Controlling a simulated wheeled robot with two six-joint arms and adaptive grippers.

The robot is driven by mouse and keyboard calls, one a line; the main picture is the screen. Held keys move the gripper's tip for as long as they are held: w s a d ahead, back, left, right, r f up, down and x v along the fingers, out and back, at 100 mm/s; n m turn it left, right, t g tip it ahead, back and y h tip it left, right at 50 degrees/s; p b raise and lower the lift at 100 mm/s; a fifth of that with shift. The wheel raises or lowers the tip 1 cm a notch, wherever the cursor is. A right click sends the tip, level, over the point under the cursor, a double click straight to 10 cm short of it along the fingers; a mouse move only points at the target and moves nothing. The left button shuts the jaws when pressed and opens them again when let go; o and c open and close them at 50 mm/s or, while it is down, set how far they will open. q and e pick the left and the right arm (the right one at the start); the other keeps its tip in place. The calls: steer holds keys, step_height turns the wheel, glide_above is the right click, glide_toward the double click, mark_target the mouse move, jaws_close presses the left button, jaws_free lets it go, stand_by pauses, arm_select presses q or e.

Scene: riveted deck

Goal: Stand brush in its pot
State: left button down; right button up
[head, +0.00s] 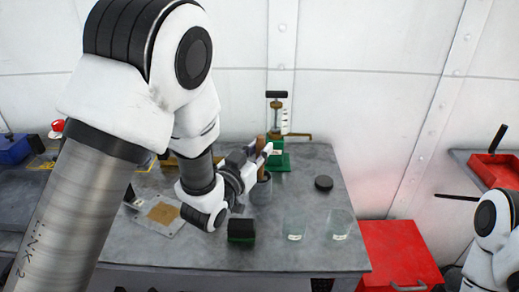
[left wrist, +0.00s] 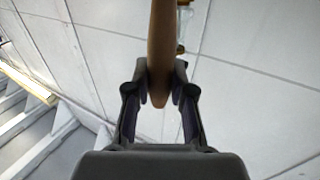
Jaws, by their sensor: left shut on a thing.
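The brush (head: 260,144) has a brown handle and stands roughly upright in my left gripper (head: 260,158). In the left wrist view the brown handle of the brush (left wrist: 161,45) runs between the fingers of the left gripper (left wrist: 160,85), which are shut on it. The gripper partly hides the brush's lower part and the pot's rim, so I cannot tell whether the brush is inside the pot. Part of my right arm shows at the right edge; its gripper is not clearly seen.
On the grey table (head: 275,258), a green hand pump (head: 279,158) stands behind the pot. A black puck (head: 323,183), two clear glasses (head: 294,224) (head: 339,224) and a dark green block (head: 241,230) stand nearby. A red cabinet (head: 398,250) is to the right.

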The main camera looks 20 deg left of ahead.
arm_select(q)
steer(key=c, duration=0.9)
jaws_free()
step_height(320, 180, up, 10)
steer(key=shift+r, duration=0.1)
